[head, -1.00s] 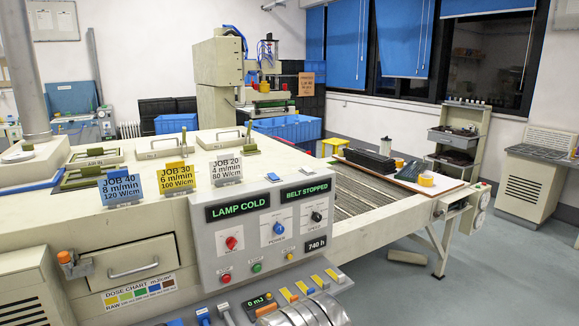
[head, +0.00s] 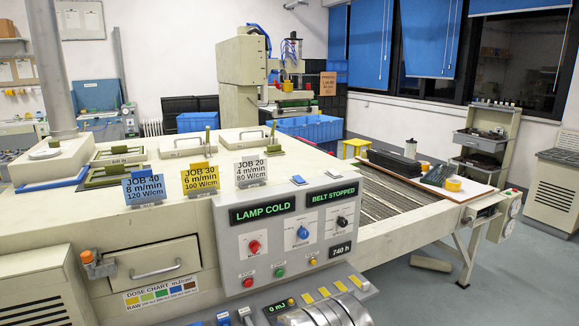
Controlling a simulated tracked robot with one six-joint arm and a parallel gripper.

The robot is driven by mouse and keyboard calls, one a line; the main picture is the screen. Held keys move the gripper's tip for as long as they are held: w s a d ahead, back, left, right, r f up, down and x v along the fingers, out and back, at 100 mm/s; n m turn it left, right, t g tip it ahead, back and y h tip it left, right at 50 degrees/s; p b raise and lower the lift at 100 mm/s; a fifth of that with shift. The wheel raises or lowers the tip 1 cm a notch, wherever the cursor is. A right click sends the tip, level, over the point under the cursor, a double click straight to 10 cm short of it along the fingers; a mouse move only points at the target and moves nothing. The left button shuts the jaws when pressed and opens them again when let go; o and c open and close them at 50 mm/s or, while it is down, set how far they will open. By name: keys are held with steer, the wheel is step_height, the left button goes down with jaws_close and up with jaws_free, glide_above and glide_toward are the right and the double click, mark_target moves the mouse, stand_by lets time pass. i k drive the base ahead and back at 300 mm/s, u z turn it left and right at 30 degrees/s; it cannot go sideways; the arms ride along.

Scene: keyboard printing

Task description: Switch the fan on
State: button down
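The grey control panel (head: 290,235) on the front of the big cream machine fills the lower middle of the head view. It carries a red knob (head: 254,246), a blue knob (head: 303,232) labelled POWER and a black knob (head: 342,221). Below them are a red button (head: 248,282), a green button (head: 279,272) and a small orange button (head: 313,261). Displays read LAMP COLD (head: 264,211) and BELT STOPPED (head: 332,194). I cannot read a fan label or tell which control is the fan's. My gripper is not in view.
A drawer (head: 152,270) and an orange-capped fitting (head: 88,260) are left of the panel. Several job cards (head: 200,179) stand on the machine top. The slatted belt (head: 372,208) runs back right, with a board of items beyond. Grey floor (head: 535,265) is clear at right.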

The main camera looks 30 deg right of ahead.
mark_target(298, 179)
steer(key=i, duration=0.9)
steer(key=z, duration=0.05)
